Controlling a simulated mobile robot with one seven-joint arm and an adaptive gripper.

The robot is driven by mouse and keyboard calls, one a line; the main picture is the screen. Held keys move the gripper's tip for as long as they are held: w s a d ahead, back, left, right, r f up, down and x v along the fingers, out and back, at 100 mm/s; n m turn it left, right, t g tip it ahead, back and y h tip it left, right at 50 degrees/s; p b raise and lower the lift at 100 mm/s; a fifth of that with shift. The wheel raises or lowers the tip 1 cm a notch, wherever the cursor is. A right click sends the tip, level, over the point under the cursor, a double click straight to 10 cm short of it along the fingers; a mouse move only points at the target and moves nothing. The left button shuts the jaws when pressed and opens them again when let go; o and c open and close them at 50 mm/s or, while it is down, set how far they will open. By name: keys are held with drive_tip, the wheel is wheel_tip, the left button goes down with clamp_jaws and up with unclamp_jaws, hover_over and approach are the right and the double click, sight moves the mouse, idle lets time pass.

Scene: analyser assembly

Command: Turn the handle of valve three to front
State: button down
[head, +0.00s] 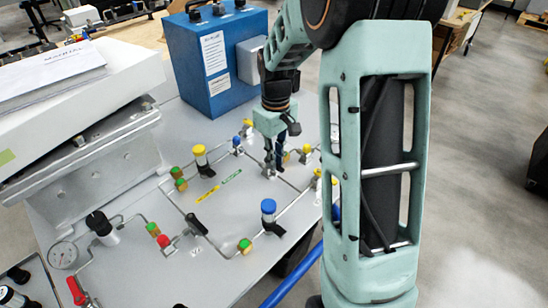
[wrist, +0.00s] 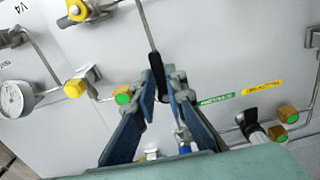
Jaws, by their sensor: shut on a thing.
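My gripper (head: 272,165) is low over the grey panel, at its far right part, beside thin metal pipes. In the wrist view the two blue-grey fingers of my gripper (wrist: 163,88) are closed around a black valve handle (wrist: 157,66). The handle stands between the fingertips, in line with a pipe running up the picture. Its lower part and the valve body are mostly hidden by the fingers. No label for valve three is readable, so its number cannot be confirmed. In the head view the gripper hides the handle.
A yellow-capped valve (head: 200,155) and a blue-capped valve (head: 268,211) stand up from the panel (head: 130,262) nearby. A blue box (head: 215,60) stands behind. A pressure gauge (head: 63,254) sits at the front left. In the wrist view a green-ended fitting (wrist: 123,98) is close left of the fingers.

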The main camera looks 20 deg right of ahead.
drive_tip(key=shift+w+d+n, duration=0.1)
drive_tip(key=shift+n, duration=0.2)
drive_tip(key=c, duration=2)
unclamp_jaws()
drive_tip(key=shift+o, duration=0.2)
wheel_tip(320, 180, up, 12)
